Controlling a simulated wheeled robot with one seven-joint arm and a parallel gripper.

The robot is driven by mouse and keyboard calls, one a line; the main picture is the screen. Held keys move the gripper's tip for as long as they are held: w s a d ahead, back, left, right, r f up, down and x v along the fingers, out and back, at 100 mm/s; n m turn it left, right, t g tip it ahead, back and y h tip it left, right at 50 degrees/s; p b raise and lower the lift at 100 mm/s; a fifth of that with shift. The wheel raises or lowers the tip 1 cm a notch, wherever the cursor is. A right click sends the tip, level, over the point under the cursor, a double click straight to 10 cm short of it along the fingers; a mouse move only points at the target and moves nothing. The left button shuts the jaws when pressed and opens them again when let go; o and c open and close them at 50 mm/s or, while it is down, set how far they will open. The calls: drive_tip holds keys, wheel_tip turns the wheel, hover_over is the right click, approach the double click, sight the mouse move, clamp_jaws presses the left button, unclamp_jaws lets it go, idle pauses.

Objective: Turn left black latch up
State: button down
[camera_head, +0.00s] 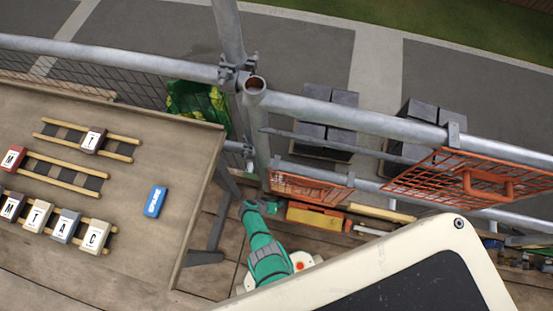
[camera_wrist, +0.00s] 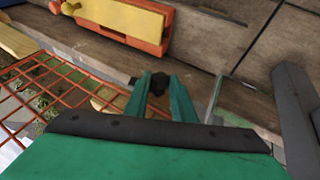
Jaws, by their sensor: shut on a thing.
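My gripper (camera_head: 249,206) reaches down beside the grey scaffold post, near the left end of an orange mesh panel (camera_head: 300,187). The orange mesh (camera_wrist: 62,92) lies to the left of the fingers in that view. In the head view the latch is too small and hidden to make out.
A wooden table (camera_head: 140,128) with letter blocks and a blue box (camera_head: 155,201) stands at the left. An orange and yellow case (camera_head: 318,217) lies on the planks just right of my gripper. Scaffold rails (camera_head: 350,119) and a second orange mesh panel (camera_head: 435,183) are at the right.

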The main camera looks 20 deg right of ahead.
drive_tip(key=c, duration=2.5)
unclamp_jaws()
drive_tip(key=shift+c, duration=0.2)
drive_tip(key=o, duration=1)
drive_tip(key=shift+r, duration=0.15)
drive_tip(key=v, duration=1)
drive_tip(key=shift+s+a, duration=0.15)
drive_tip(key=shift+a, duration=0.25)
drive_tip(key=shift+r, duration=0.15)
